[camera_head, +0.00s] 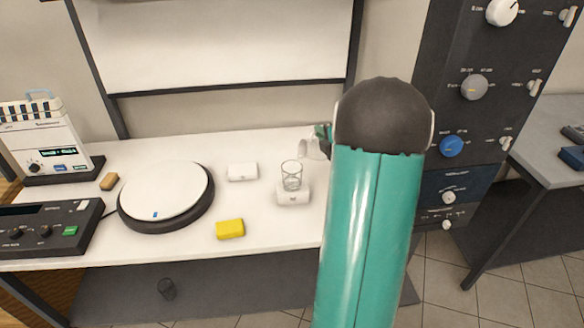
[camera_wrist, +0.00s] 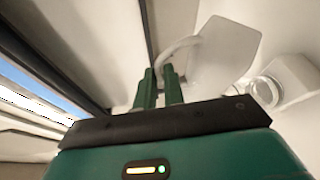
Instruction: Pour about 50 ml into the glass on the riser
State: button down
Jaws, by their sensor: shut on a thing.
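A clear glass (camera_head: 291,174) stands upright on a small white riser (camera_head: 293,198) on the white table. It also shows at the right of the wrist view (camera_wrist: 265,92), with the riser (camera_wrist: 296,78) beside it. My gripper (camera_wrist: 160,88) is shut on the curved handle of a white jug (camera_wrist: 228,55). In the head view the jug (camera_head: 313,149) is just behind and right of the glass, apart from it, partly hidden by my arm. I cannot see the liquid in the jug, and the glass looks empty.
Left of the glass are a second white block (camera_head: 242,172), a yellow sponge (camera_head: 230,229) and a round white turntable (camera_head: 165,196). A control box (camera_head: 45,232) stands at the left. A dark panel with knobs (camera_head: 470,110) rises at the right.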

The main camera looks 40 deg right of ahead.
jog(key=shift+w+a+r+n, duration=0.1)
jog(key=shift+a+r+n, duration=0.1)
jog(key=shift+a+n, duration=0.1)
dwell(0.4)
jog(key=d+f+m, duration=0.1)
jog(key=m, duration=0.1)
jog(key=s+d+f+m, duration=0.1)
jog(key=d+f+m, duration=0.1)
jog(key=d+f+m+t+y, duration=0.1)
jog(key=shift+s+d+f+m, duration=0.25)
jog(key=shift+s+f+m, duration=0.05)
jog(key=shift+f+m, duration=0.1)
jog(key=shift+s+d+f, duration=0.1)
jog(key=shift+d+f, duration=0.05)
jog(key=shift+d, duration=0.15)
dwell(1.1)
